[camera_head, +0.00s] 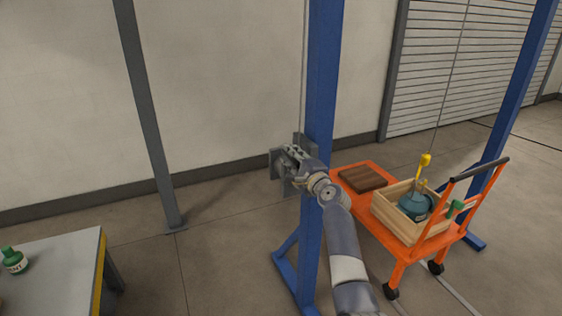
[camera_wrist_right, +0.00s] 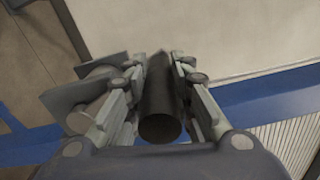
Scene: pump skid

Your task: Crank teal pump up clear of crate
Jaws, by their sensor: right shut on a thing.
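The teal pump (camera_head: 415,206) sits low inside the wooden crate (camera_head: 400,226) on the orange cart. A yellow hook piece (camera_head: 424,161) stands above the pump, with a thin line running up from it. The grey winch (camera_head: 279,165) is mounted on the blue post. My right gripper (camera_head: 290,153) is at the winch; in the wrist view my right gripper (camera_wrist_right: 165,95) is shut on the dark cylindrical crank handle (camera_wrist_right: 160,112), with a finger on each side. The gripper partly hides the winch and crank in the head view. My left gripper is not in view.
The orange cart (camera_head: 349,166) stands right of the blue post (camera_head: 322,80) and carries a brown board (camera_head: 363,178). The floor between table and post is clear.

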